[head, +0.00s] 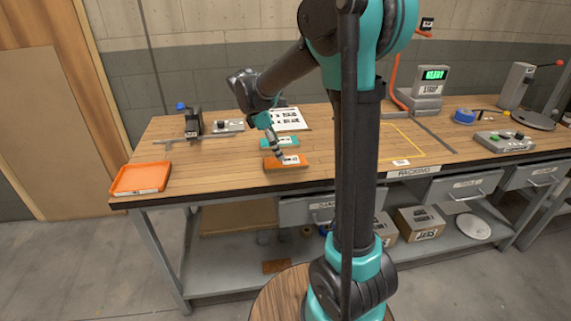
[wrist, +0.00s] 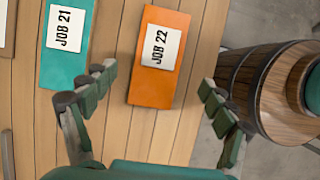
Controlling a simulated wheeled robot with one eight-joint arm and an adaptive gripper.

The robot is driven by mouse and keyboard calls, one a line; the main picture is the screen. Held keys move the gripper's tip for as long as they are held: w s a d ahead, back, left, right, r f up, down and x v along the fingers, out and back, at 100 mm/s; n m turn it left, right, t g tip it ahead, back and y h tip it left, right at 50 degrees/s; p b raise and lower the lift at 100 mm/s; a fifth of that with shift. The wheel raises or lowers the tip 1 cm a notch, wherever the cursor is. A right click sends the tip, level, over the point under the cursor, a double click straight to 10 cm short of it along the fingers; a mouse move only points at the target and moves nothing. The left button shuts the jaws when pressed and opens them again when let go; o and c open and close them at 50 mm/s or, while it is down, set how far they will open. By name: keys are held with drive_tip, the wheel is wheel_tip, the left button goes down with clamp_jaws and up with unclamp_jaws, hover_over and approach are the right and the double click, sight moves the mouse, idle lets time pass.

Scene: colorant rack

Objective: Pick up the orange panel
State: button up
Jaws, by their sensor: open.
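The orange panel (head: 287,162) lies flat on the wooden bench near its front edge. In the wrist view the orange panel (wrist: 159,57) carries a white label reading "JOB 22". My gripper (head: 279,155) is at the panel in the head view and hides part of it. In the wrist view my gripper (wrist: 158,90) is open, with one finger on each side of the panel's lower end. The fingers show clear gaps to the panel. Nothing is held. The height of the fingers over the bench is hard to tell.
A teal panel (wrist: 66,40) labelled "JOB 21" lies close beside the orange one, near the left finger. An orange tray (head: 141,178) sits at the bench's left front corner. A scale display (head: 430,82) stands at the back right. Bare bench (head: 210,170) lies between tray and panel.

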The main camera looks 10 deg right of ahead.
sight(284, 161)
drive_tip(key=x, duration=0.5)
drive_tip(key=shift+w+a+f, duration=0.1)
drive_tip(key=c, duration=1.3)
drive_tip(key=shift+o, duration=0.2)
